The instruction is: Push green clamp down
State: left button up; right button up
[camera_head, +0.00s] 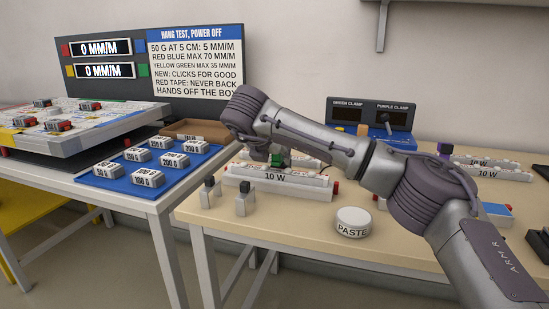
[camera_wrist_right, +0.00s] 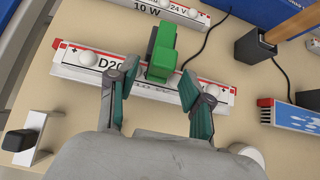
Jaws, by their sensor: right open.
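The green clamp (camera_wrist_right: 162,52) stands on a white, red-edged bar (camera_wrist_right: 85,62) marked "D20" in the right wrist view. In the head view the green clamp (camera_head: 278,159) shows only partly, beneath my right arm. My right gripper (camera_wrist_right: 160,78) is open, its teal-padded fingers spread either side of the clamp's near end. No finger is clearly seen touching the clamp, and the gap in height cannot be told. In the head view my right arm hides most of this gripper. My left gripper is in neither view.
A round PASTE tin (camera_head: 352,222) sits near the table's front edge. A panel (camera_head: 370,118) labelled green clamp and purple clamp stands behind. A blue tray (camera_head: 120,185) holds several weights.

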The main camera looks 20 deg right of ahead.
jog(key=v, duration=1.1)
jog(key=shift+a+f, duration=0.1)
jog(key=shift+f, duration=0.05)
